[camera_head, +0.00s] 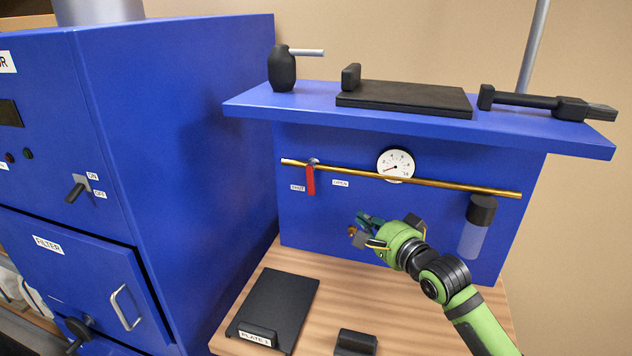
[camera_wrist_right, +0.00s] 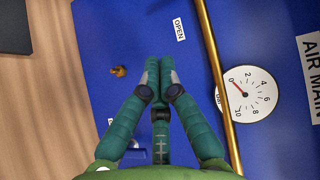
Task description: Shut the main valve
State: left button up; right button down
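The main valve has a red lever (camera_head: 310,181) on a brass pipe (camera_head: 440,184) that crosses the blue panel. The lever hangs straight down, across the pipe, right beside the SHUT label (camera_head: 298,188). The OPEN label (camera_head: 341,183) is to its right and also shows in the wrist view (camera_wrist_right: 179,29). My right gripper (camera_head: 364,228) is in front of the panel, below and to the right of the lever and apart from it. In the wrist view its fingers (camera_wrist_right: 160,68) are together with nothing seen between them. The lever is outside the wrist view. My left gripper is not in view.
A round gauge (camera_head: 396,164) sits at the pipe, its needle near the low end. A small brass fitting (camera_head: 352,231) is just left of my fingertips. A shelf (camera_head: 250,103) with black tools overhangs the panel. A blue cabinet (camera_head: 180,130) stands left. A black plate (camera_head: 275,303) lies on the bench.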

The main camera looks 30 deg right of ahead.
aim_at(312, 177)
pick_arm(q)
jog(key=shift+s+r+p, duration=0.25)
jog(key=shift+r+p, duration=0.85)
jog(key=shift+p, duration=0.05)
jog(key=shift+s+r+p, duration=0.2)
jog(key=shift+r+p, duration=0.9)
pick_arm(e)
jog(key=w+a+r, duration=0.1)
jog(key=w, duration=1.2)
jog(key=shift+w+m+t, duration=0.3)
jog(key=shift+w+m, duration=0.05)
jog(key=shift+m, duration=0.05)
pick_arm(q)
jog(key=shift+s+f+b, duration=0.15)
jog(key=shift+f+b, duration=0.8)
pick_arm(e)
jog(key=shift+w+a+f+m+t, duration=0.1)
jog(key=shift+w+a+m+t, duration=0.3)
jog(key=shift+m, duration=0.1)
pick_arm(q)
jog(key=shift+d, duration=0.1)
